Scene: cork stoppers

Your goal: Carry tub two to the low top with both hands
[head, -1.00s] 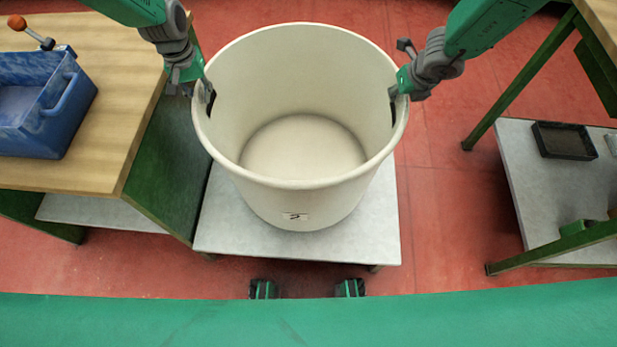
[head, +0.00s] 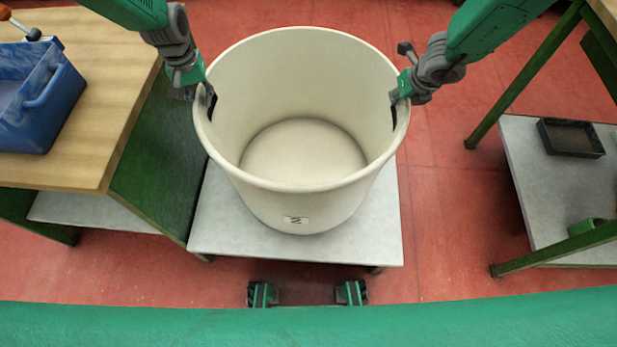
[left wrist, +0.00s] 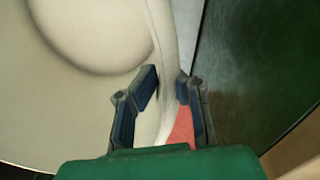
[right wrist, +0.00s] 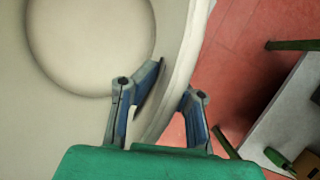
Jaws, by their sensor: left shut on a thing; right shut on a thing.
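The large cream tub (head: 300,205) is upright and empty, with a small label bearing a dark mark on its near side. It is over the low grey top (head: 222,238); I cannot tell whether its base touches. My left gripper (head: 208,97) is shut on the tub's left rim at the handle slot. My right gripper (head: 394,97) is shut on the right rim at the other slot. In the left wrist view the fingers (left wrist: 168,86) straddle the tub wall (left wrist: 160,35). In the right wrist view the fingers (right wrist: 174,90) do likewise on the wall (right wrist: 185,55).
A wooden bench (head: 110,95) with a blue bin (head: 45,105) stands close on the left. A grey shelf (head: 530,185) with a black tray (head: 570,138) is on the right. Red floor (head: 450,200) lies clear between the low top and that shelf.

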